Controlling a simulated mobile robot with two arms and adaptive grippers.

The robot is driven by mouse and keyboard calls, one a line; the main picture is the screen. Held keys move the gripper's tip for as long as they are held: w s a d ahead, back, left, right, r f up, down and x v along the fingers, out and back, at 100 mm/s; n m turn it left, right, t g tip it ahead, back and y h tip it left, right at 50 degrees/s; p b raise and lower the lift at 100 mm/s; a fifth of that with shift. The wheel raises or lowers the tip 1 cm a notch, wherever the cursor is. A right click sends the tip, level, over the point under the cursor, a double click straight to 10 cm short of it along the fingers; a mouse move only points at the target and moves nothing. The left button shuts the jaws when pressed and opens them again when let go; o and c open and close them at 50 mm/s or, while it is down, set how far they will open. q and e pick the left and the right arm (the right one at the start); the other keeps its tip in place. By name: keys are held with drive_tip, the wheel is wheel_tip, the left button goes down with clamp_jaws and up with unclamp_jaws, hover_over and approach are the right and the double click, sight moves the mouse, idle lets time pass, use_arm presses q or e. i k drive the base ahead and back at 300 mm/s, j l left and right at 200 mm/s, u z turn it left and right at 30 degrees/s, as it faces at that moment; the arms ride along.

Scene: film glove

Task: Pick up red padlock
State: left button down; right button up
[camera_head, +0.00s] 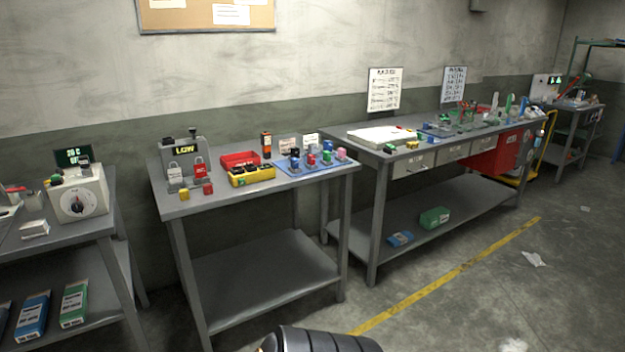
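On the middle grey table (240,205), a small red block-like item (208,189) sits at the front left beside a similar yellow one (184,194). It may be a red padlock, but it is too small to be sure. More small coloured items stand on a blue mat (293,170) at the right of this table, among them a red one (311,160) that could also be a padlock. Neither gripper shows; only a dark ribbed part, probably of my own arm, rises at the bottom edge.
A grey stand (184,150) marked LOW, a red-and-yellow box (250,174) and an orange-black device (266,145) share the table. A dial device (80,196) is on the left table. A long workbench (405,152) stands right. Floor at the right front is mostly clear.

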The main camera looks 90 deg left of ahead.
sight(208, 189)
drive_tip(key=u, duration=3.45)
drive_tip(key=i+l, duration=0.25)
drive_tip(key=i+u, duration=0.05)
